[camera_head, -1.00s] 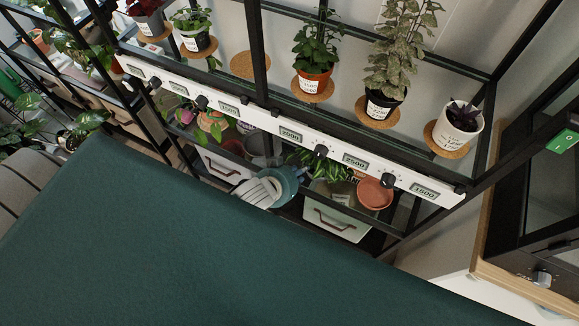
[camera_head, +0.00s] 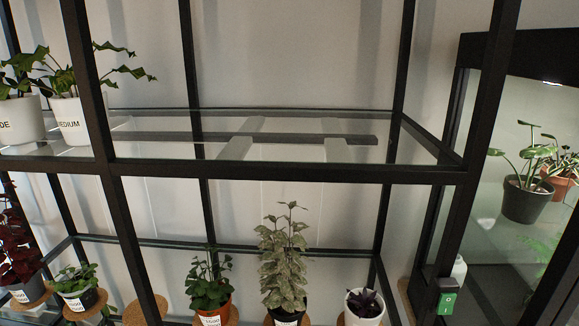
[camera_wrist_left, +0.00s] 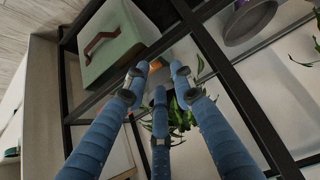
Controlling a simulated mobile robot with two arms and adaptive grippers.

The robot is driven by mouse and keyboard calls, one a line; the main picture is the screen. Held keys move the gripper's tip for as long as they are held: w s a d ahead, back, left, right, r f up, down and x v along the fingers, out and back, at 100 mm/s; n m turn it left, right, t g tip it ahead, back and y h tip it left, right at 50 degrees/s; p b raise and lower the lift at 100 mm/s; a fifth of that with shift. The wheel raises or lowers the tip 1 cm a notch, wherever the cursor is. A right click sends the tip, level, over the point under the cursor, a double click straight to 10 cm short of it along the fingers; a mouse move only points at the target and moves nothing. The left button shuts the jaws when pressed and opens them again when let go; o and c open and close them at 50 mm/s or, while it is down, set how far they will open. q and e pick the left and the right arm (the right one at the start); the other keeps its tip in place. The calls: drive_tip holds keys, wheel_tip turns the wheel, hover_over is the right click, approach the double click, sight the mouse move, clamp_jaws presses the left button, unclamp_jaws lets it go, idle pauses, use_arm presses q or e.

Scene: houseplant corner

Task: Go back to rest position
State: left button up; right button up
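My left gripper (camera_wrist_left: 158,80) shows in the left wrist view, with blue fingers reaching up from the bottom edge. Its fingertips are apart with nothing held between them. Behind the fingers are green leaves (camera_wrist_left: 180,118) and a black frame bar (camera_wrist_left: 235,85); I see no clear contact with them. Neither gripper appears in the head view, and my right gripper is in no frame.
A black-framed shelf (camera_head: 290,172) with glass levels fills the head view. Potted plants stand on the lower level, including a speckled one (camera_head: 284,262). White pots (camera_head: 70,120) stand upper left. A glass cabinet (camera_head: 480,200) is at right. The wrist view shows a pale green box (camera_wrist_left: 108,40).

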use_arm(q)
drive_tip(key=s+a+f+g, duration=0.25)
drive_tip(key=s+f, duration=0.35)
drive_tip(key=f, duration=0.6)
drive_tip(key=s+f+g, duration=0.2)
drive_tip(key=s+f, duration=0.6)
drive_tip(key=s, duration=0.4)
drive_tip(key=s+a+f+g+y, duration=0.1)
drive_tip(key=s+f+g, duration=0.1)
drive_tip(key=s+f, duration=0.6)
drive_tip(key=s, duration=0.4)
drive_tip(key=shift+a+f, duration=0.15)
drive_tip(key=shift+f, duration=0.25)
